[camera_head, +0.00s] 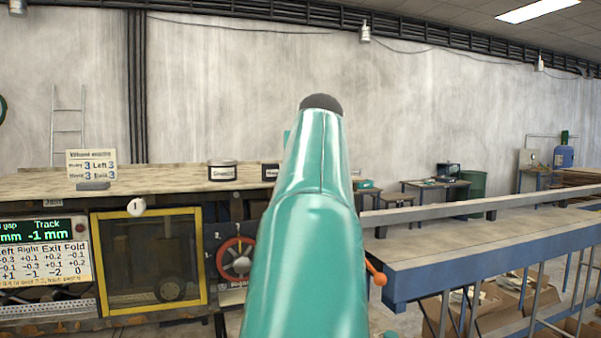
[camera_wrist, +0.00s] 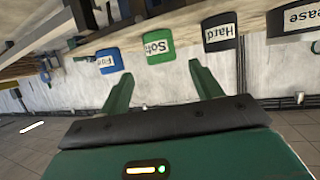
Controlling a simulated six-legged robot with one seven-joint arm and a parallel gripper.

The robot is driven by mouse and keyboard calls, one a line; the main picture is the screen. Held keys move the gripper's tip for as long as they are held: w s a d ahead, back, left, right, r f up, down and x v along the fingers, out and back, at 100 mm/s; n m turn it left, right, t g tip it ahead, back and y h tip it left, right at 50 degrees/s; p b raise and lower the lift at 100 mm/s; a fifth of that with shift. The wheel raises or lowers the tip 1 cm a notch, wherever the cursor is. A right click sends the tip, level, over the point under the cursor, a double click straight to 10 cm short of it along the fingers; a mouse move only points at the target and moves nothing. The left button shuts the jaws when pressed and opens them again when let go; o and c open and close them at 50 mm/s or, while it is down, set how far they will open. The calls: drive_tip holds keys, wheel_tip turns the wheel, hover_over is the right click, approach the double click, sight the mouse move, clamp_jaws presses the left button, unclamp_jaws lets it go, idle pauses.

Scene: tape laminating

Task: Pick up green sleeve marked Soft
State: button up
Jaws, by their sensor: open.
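The green sleeve marked Soft (camera_wrist: 158,47) shows in the wrist view, which is turned upside down, at the top middle. It sits at the edge of a wooden shelf, between a blue item and a black one marked Hard. My gripper (camera_wrist: 160,85) is open and empty, its two green fingers apart and pointing toward the row. The green sleeve appears between and beyond the fingertips, not touching them. In the head view my teal arm fills the middle and hides the gripper and most of the green sleeve.
The blue item (camera_wrist: 110,61) and the black Hard item (camera_wrist: 220,32) flank the green sleeve closely. A black item ending in "ease" (camera_wrist: 292,18) is farther right. In the head view, a wooden shelf (camera_head: 135,179) runs above the machine, and a blue-framed table (camera_head: 480,243) stands right.

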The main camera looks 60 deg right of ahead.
drive_tip(key=x, duration=0.4)
drive_tip(key=shift+w+a+f, duration=0.1)
drive_tip(key=c, duration=1.1)
